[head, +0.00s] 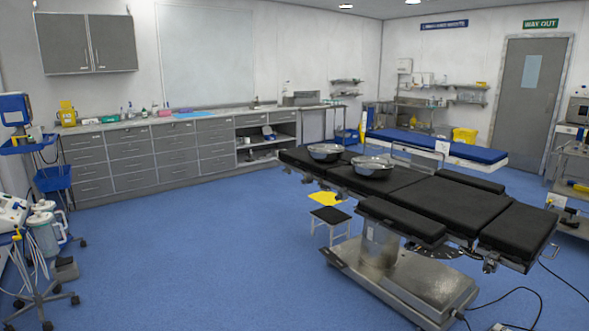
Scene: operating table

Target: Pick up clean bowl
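Two shiny metal bowls rest on the black operating table (435,203) in the head view, toward its far left end. One bowl (325,152) is farther back and to the left. The other bowl (373,166) is nearer and to the right. I cannot tell from here which one is clean, and their insides are too small to read clearly. Neither of my grippers shows in the view, and nothing is seen touching the bowls.
A small stool (330,216) stands beside the table's near left side. The table's metal base (400,280) and cables (500,300) lie front right. A wheeled stand (40,285) is at the left. The blue floor (190,250) between is clear.

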